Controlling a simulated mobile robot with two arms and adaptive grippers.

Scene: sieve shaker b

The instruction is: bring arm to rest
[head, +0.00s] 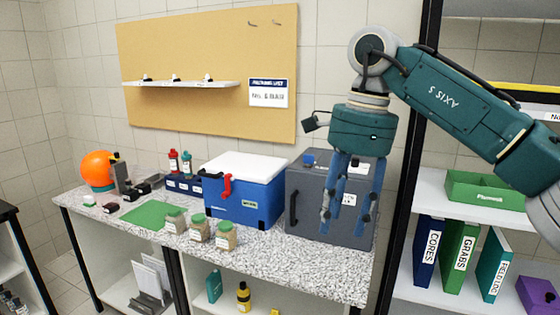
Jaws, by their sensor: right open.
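My right arm comes in from the right and bends down at the wrist. My right gripper (345,215) hangs with its blue fingers pointing down. The fingers are apart, with nothing between them. The gripper is in front of the grey box (305,205) at the right end of the speckled counter (310,265) and hides part of it. I cannot tell how far the fingertips are from the box. My left gripper is not in view.
Shelves with binders (458,256) are at right. The counter's front right is clear.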

